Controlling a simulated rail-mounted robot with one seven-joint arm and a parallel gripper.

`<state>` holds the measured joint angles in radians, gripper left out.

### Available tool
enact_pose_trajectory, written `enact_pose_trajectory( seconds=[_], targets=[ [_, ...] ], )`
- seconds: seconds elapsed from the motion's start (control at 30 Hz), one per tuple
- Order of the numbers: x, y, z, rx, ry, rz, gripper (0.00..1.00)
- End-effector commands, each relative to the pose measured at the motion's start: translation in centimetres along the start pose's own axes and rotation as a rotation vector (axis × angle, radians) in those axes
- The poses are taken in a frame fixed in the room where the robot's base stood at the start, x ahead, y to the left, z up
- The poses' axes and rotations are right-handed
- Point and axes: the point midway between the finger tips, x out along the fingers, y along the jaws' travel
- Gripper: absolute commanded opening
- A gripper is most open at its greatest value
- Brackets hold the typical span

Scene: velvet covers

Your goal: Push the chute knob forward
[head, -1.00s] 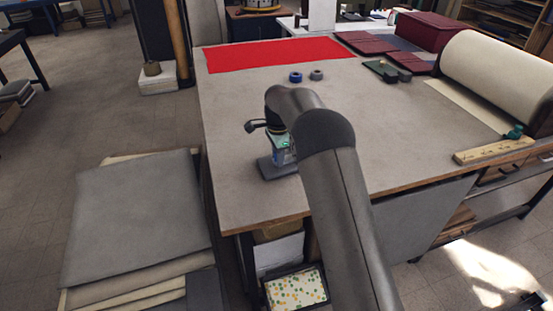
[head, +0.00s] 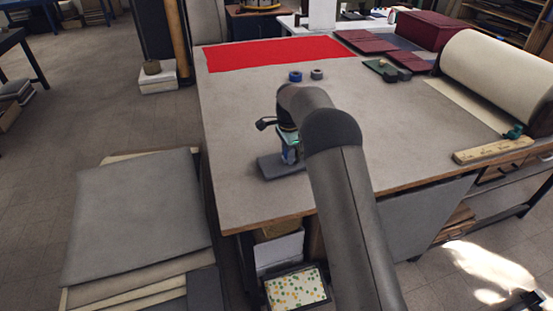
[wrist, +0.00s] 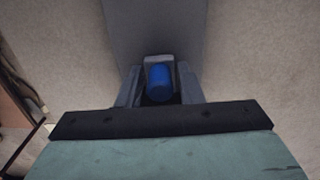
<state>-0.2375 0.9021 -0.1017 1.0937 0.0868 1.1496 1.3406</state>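A flat grey chute base (head: 268,168) lies near the front left of the workbench. The same grey plate (wrist: 158,25) runs up from the middle in the wrist view. A blue rounded knob (wrist: 158,82) sits there between grey upright pieces, just beyond the black bar of my gripper. My gripper (head: 290,157) is low over the chute base in the head view, partly hidden by my arm. Whether the grey pieces beside the knob are my fingers or chute walls is unclear, as is any contact with the knob.
The workbench top (head: 230,115) is clear around the chute. A red cloth (head: 275,52), a blue ring (head: 295,76) and a grey ring (head: 317,74) lie toward the back. A large cream roll (head: 490,70) and a wooden strip (head: 490,150) are on the right.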

Motion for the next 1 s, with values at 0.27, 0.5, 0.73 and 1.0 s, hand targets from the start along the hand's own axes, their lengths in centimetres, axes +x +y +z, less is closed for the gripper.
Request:
enact_pose_trajectory(
  seconds=[0.27, 0.5, 0.73, 1.0],
  targets=[
    [0.0, 0.0, 0.0, 0.0, 0.0, 0.0, 0.84],
    [-0.2, 0.0, 0.0, 0.0, 0.0, 0.0, 0.84],
    [-2.3, 0.0, 0.0, 0.0, 0.0, -0.001, 0.84],
    [-5.0, 0.0, 0.0, 0.001, 0.0, -0.001, 0.84]
  ],
)
